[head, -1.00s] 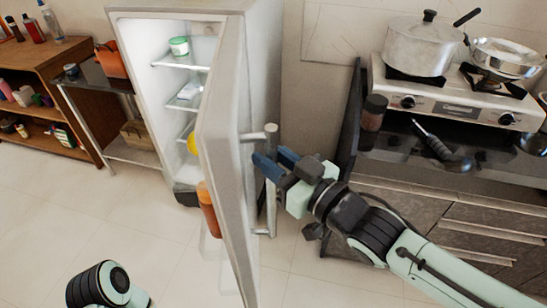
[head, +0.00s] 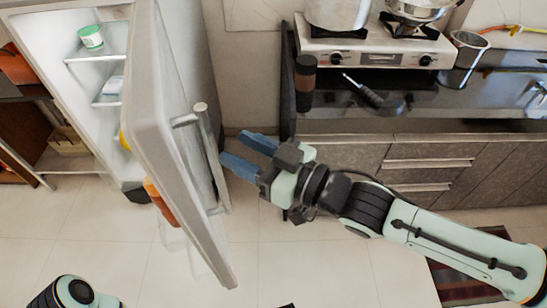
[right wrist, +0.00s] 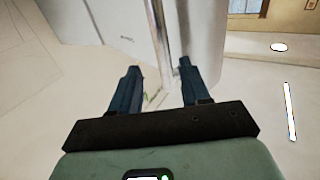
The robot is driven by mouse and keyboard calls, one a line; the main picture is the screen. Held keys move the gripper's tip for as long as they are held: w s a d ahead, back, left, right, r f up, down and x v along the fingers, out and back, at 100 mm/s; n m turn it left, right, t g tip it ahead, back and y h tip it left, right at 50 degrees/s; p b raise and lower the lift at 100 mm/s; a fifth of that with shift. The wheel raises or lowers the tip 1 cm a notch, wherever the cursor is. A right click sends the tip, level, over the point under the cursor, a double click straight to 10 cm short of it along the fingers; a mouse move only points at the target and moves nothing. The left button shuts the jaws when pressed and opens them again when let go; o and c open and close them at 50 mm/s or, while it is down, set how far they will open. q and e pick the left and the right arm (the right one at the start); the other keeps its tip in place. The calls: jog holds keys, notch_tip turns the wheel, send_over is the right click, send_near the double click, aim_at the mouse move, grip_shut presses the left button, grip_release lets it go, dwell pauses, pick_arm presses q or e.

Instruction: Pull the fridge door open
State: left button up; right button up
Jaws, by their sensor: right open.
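The fridge door (head: 165,120) stands open, swung out toward me, in the left part of the head view. Its vertical bar handle (head: 211,150) is on the door's outer face, and it also shows in the right wrist view (right wrist: 158,35). My right gripper (head: 232,147) is open and empty, just right of the handle, with its fingers pointing at it. In the right wrist view the handle lies just beyond and between the fingertips (right wrist: 159,66). A small gap shows in the head view. Only part of my left arm shows at the lower left; its gripper is out of view.
Inside the fridge are shelves with a green-and-white tub (head: 91,38). An orange item (head: 160,203) sits in the door's inner side. A stove (head: 375,50) and drawers (head: 425,170) stand to the right. The floor (head: 330,265) in front is clear.

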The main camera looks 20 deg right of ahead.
jog(key=p+v, duration=0.1)
jog(key=v, duration=0.5)
dwell(0.5)
